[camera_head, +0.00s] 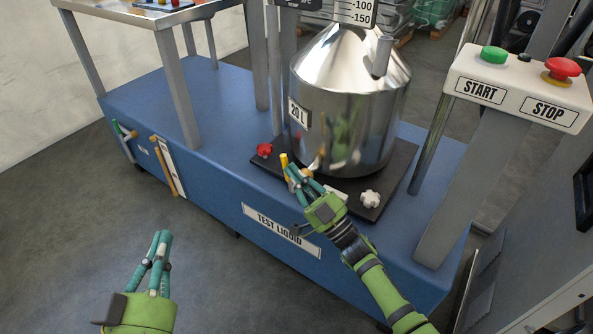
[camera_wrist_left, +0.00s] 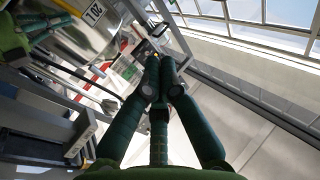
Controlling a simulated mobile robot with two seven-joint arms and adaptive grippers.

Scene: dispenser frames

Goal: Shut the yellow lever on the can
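The shiny metal can (camera_head: 345,115), with a 20 L label, stands on a dark base plate (camera_head: 398,172) on the blue bench. The yellow lever (camera_head: 284,160) stands upright at the can's lower front left. My right gripper (camera_head: 294,172) is at the lever, with its fingertips right beside or touching it. Its fingers overlap there, so I cannot tell whether they grip the lever. My left gripper (camera_head: 164,236) is low over the floor at the left, empty, with its fingertips together. Its fingers also show in the left wrist view (camera_wrist_left: 162,75).
A red knob (camera_head: 264,150) and a white knob (camera_head: 370,199) sit on the plate on either side of the lever. A START/STOP panel (camera_head: 515,92) stands at the right. A grey table (camera_head: 145,12) stands at upper left. The floor at the left is clear.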

